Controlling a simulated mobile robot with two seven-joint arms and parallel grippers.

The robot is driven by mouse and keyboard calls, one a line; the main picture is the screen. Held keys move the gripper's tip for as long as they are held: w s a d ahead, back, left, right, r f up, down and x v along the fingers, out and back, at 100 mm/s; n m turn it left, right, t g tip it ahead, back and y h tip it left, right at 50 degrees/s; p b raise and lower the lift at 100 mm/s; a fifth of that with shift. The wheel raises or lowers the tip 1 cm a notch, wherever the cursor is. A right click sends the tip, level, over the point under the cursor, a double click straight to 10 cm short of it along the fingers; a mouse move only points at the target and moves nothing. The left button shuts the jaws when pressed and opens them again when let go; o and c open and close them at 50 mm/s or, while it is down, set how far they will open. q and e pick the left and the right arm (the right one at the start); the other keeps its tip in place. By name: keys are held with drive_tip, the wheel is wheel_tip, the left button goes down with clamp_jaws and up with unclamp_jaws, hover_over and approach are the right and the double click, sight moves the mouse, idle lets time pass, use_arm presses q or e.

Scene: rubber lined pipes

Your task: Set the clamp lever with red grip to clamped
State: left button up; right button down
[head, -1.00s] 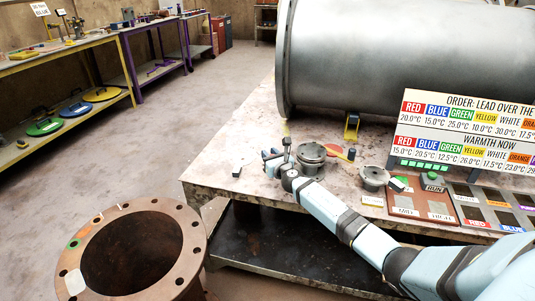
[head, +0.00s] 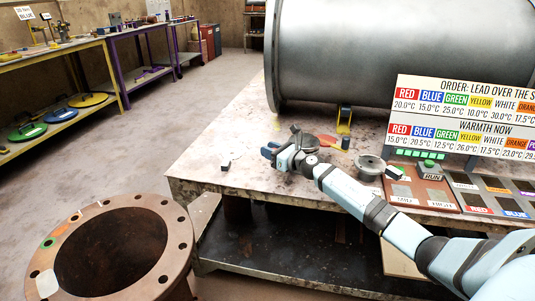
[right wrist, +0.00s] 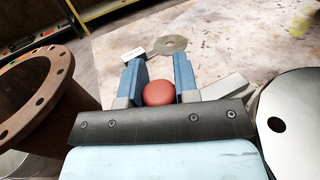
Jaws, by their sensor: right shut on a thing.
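A round red grip (right wrist: 158,93) sits between the two blue fingers of my right gripper (right wrist: 158,72) in the right wrist view. The gripper is shut on it. In the head view my right gripper (head: 268,152) is low over the table, left of the flanged fitting, and the red grip is hidden there. The lever's shaft and pivot are hidden by my gripper, so its angle cannot be told. A grey flange (right wrist: 298,115) shows at the right of the wrist view. My left gripper is not in view.
The table (head: 215,183) has a small tagged metal piece (head: 228,162) near its left edge. A grey fitting (head: 370,167) and a sign board (head: 465,120) stand to the right. A large grey pipe (head: 400,50) lies behind. A rusty flanged pipe (head: 170,225) stands front left.

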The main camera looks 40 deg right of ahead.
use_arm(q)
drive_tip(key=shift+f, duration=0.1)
use_arm(e)
drive_tip(key=shift+s+f, duration=0.1)
drive_tip(key=shift+s, duration=0.05)
drive_tip(key=shift+a, duration=0.1)
drive_tip(key=c, duration=0.9)
unclamp_jaws()
drive_tip(key=shift+o, duration=0.2)
drive_tip(key=shift+s, duration=0.1)
drive_tip(key=p+v, duration=0.1)
drive_tip(key=v, duration=1.2)
drive_tip(key=shift+p, duration=0.35)
drive_tip(key=shift+s, duration=0.3)
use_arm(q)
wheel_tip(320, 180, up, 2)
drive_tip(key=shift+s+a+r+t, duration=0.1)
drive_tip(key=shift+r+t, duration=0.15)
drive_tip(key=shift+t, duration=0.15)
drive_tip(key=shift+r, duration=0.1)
